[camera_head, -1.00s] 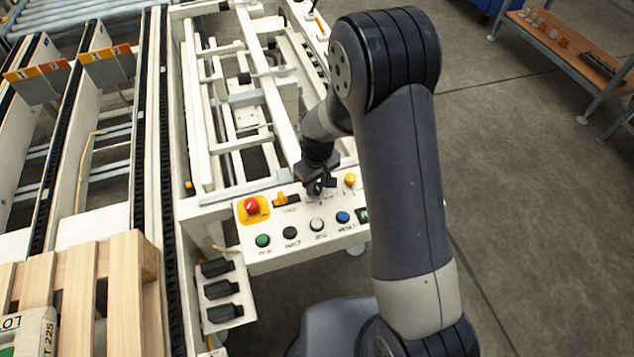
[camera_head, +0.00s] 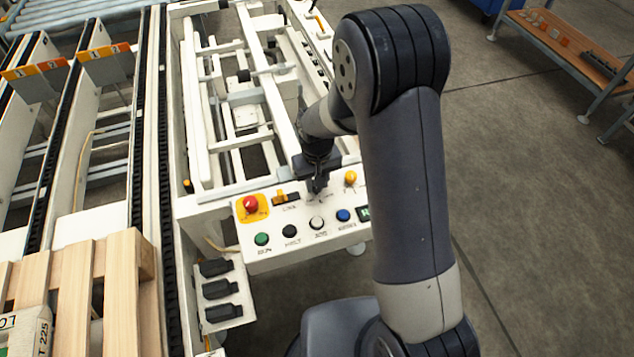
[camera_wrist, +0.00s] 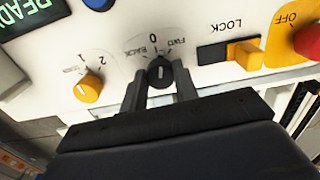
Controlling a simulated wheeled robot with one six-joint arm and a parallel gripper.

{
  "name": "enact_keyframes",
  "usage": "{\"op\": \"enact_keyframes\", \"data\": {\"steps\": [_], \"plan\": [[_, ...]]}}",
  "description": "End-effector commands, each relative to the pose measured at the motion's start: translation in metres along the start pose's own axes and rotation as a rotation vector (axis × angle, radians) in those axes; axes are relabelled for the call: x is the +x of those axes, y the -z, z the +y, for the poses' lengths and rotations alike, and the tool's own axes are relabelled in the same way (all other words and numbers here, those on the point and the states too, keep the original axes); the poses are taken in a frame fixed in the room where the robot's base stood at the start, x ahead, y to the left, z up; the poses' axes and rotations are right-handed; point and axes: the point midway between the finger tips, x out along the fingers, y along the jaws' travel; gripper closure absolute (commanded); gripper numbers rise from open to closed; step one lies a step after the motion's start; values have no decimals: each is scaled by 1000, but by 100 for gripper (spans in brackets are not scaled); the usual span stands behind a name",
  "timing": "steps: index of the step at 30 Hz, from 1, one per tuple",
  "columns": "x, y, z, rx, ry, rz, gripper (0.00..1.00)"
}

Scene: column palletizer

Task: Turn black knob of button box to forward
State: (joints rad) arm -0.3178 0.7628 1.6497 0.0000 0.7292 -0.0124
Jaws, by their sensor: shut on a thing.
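The white button box (camera_head: 268,256) stands at the front of the machine frame. In the wrist view its black knob (camera_wrist: 160,72) sits below a dial marked BACK, 0 and FWD. The knob's light pointer line stands about upright in that view, toward the 0. My gripper (camera_wrist: 159,83) is shut on the knob, one finger on each side. In the head view my gripper (camera_head: 316,188) reaches down to the panel and hides the knob.
Close by are a yellow knob (camera_wrist: 89,88), an orange LOCK switch (camera_wrist: 246,54) and a red button (camera_wrist: 311,42) on yellow. Green, black, white and blue buttons line the box's front in the head view. A pallet (camera_head: 120,290) is at the lower left.

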Motion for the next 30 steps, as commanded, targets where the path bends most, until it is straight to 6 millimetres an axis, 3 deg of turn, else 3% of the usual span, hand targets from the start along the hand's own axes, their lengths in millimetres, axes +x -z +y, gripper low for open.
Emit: {"op": "enact_keyframes", "data": {"steps": [15,30], "plan": [[1,0,-1,393,0,1,94],[0,1,-1,515,0,1,94]]}}
